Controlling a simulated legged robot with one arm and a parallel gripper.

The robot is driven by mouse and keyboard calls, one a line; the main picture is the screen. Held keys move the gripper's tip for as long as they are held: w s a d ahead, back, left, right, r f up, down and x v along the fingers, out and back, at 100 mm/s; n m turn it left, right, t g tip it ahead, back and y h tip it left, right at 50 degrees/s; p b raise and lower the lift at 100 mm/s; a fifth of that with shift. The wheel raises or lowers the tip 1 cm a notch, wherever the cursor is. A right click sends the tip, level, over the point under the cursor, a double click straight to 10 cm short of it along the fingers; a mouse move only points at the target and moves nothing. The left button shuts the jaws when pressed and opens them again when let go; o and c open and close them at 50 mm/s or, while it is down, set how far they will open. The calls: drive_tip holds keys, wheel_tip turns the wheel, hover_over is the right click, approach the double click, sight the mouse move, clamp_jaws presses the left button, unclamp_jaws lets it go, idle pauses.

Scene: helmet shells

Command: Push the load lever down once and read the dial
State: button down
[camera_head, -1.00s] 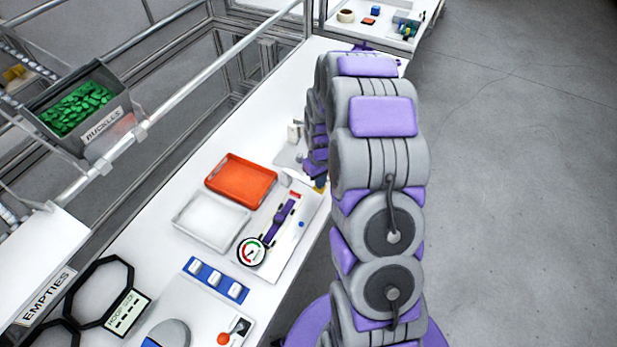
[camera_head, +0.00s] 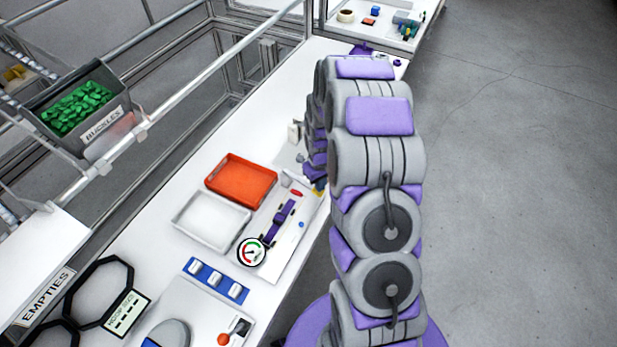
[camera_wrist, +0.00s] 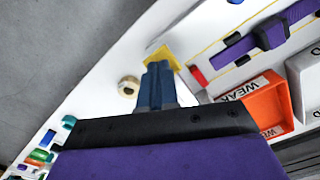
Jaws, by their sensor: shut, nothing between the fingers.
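The round dial (camera_head: 251,252) has a white face with red and green arcs. It stands at the near end of a white fixture board with a purple strap (camera_head: 283,213); its exact reading is too small to tell. A small red piece (camera_head: 296,192), perhaps the load lever's handle, lies at the board's far end. It also shows in the wrist view (camera_wrist: 199,76). My gripper (camera_wrist: 157,66) is shut and empty, its blue-grey fingers over or beside a yellow patch (camera_wrist: 163,55). It is apart from the red piece. My arm partly hides the gripper in the head view.
An orange-red tray (camera_head: 210,181) and a white tray (camera_head: 178,220) sit left of the board. A blue block strip (camera_head: 216,281) and a panel with an orange-red knob (camera_head: 223,339) are nearer. A bin of green pieces (camera_head: 76,108) hangs on the rail at left.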

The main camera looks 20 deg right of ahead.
drive_tip(key=shift+r, duration=0.15)
wheel_tip(320, 180, up, 10)
drive_tip(key=p, duration=0.3)
idle(1.8)
idle(0.4)
drive_tip(key=s+a+r, duration=0.9)
drive_tip(key=s+r, duration=0.4)
drive_tip(key=s+a+r+g, duration=0.1)
drive_tip(key=s+a+r, duration=0.1)
drive_tip(key=s, duration=0.7)
drive_tip(key=s+a+r+m, duration=0.1)
drive_tip(key=s+a+r, duration=0.2)
drive_tip(key=s, duration=0.7)
drive_tip(key=shift+s+r+m+g, duration=0.15)
drive_tip(key=shift+r+m+g, duration=0.15)
drive_tip(key=shift+g, duration=0.1)
